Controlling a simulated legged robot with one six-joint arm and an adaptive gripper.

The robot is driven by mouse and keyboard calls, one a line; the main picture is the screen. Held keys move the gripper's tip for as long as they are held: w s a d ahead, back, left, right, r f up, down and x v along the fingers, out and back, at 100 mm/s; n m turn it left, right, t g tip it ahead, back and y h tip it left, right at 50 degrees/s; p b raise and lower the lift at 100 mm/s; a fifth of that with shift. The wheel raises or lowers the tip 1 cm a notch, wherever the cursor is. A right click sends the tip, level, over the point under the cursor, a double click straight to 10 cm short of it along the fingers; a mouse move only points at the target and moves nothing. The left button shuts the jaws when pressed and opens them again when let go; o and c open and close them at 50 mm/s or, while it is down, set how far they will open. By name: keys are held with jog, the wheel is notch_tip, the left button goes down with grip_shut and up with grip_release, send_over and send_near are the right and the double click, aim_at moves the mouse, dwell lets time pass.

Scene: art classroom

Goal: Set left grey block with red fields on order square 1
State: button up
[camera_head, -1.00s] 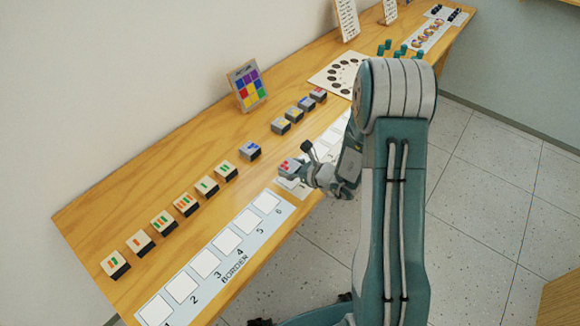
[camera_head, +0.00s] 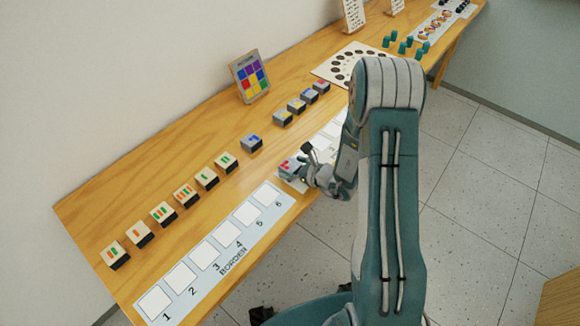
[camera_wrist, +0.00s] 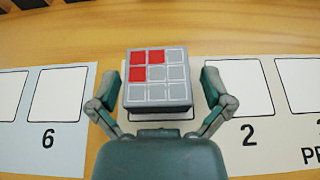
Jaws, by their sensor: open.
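The grey block with red fields (camera_wrist: 157,92) has a grid top with red cells at its upper left. It sits over the first square of the order card (camera_wrist: 290,145), left of square 2. A strip of white square shows below it. My gripper (camera_wrist: 160,76) is open, with one finger on each side of the block and a gap to it on both sides. In the head view the block (camera_head: 287,167) lies at the left end of the order card, beside my gripper (camera_head: 303,173). The block's underside is hidden.
The border card (camera_head: 215,257) with empty squares lies to the left. Several blocks with green and orange marks (camera_head: 163,213) stand behind it. More grey blocks (camera_head: 297,106) stand behind the order card, and a colour chart (camera_head: 250,76) stands at the wall.

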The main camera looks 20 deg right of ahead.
jog(key=shift+d+r, duration=0.1)
jog(key=shift+r, duration=0.05)
jog(key=v, duration=1.2)
jog(key=s+a+r+n+g+y, duration=0.1)
jog(key=s+a+r+n+g, duration=0.75)
jog(key=a+r+n, duration=0.65)
jog(key=s+d+r+n+t+h, duration=0.3)
jog(key=s+d+r+n+h, duration=0.5)
jog(key=n, duration=0.5)
notch_tip(320, 180, up, 2)
jog(key=shift+s+r+n+h, duration=0.1)
jog(key=shift+s+n+h, duration=0.3)
jog(key=shift+s, duration=0.7)
